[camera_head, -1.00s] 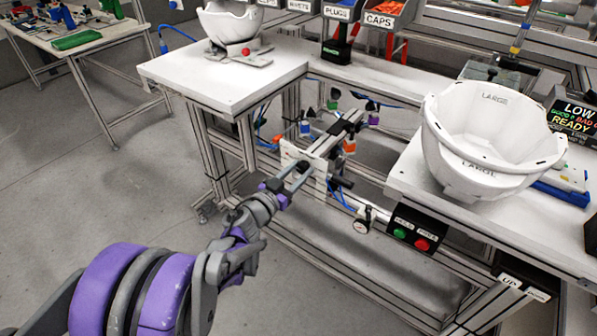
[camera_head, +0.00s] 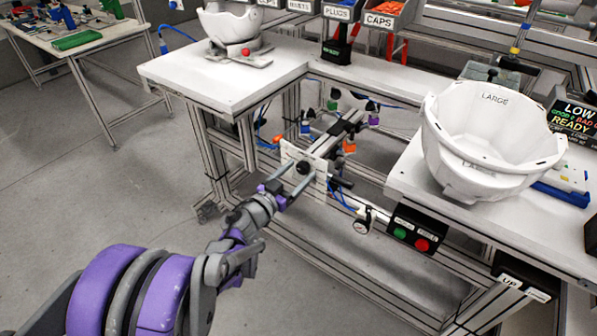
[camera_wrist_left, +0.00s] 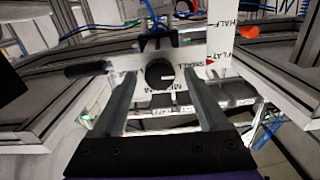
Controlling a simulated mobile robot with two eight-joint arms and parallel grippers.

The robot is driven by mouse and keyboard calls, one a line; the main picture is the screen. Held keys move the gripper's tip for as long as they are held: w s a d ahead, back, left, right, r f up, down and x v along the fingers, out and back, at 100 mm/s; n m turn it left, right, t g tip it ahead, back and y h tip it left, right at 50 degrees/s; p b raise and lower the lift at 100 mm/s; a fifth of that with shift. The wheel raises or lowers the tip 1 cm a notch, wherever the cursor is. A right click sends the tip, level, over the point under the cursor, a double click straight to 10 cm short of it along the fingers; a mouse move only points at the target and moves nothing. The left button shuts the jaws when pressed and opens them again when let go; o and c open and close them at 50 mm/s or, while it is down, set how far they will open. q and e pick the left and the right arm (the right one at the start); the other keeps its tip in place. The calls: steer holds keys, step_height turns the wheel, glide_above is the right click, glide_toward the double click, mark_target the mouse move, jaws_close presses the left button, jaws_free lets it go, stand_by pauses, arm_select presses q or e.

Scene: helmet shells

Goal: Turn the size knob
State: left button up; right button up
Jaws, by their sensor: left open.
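The size knob (camera_head: 303,167) is a round black knob on a white plate (camera_head: 318,180) at the front of the lower fixture between the benches. My left gripper (camera_head: 297,174) is open in front of the plate. In the wrist view its fingers (camera_wrist_left: 160,82) lie to the left and right of the knob, with gaps on both sides. The knob appears free of the fingers. My right gripper is not in view.
A white shell marked LARGE (camera_head: 490,178) sits on the right bench, above a green and red button box (camera_head: 418,238). Another white shell (camera_head: 230,27) stands on the left bench (camera_head: 215,82). Open floor lies left.

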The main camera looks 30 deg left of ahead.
arm_select(q)
steer(key=s, duration=1)
steer(key=shift+s+a+p, duration=0.15)
steer(key=shift+a+p, duration=0.2)
steer(key=shift+a, duration=0.05)
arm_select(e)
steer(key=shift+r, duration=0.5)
arm_select(q)
steer(key=shift+r, duration=0.1)
steer(key=s+d+f+n+g+y, duration=0.1)
steer(key=s+d+f+g, duration=0.4)
steer(key=s+d+g, duration=0.4)
steer(key=s+d+f+g, duration=0.5)
steer(key=s+d, duration=0.3)
steer(key=s, duration=0.3)
step_height(320, 180, up, 20)
steer(key=w+a+t+p, duration=0.1)
steer(key=w+p, duration=0.1)
steer(key=p, duration=1.5)
steer(key=shift+w+f, duration=0.25)
steer(key=shift+w, duration=0.1)
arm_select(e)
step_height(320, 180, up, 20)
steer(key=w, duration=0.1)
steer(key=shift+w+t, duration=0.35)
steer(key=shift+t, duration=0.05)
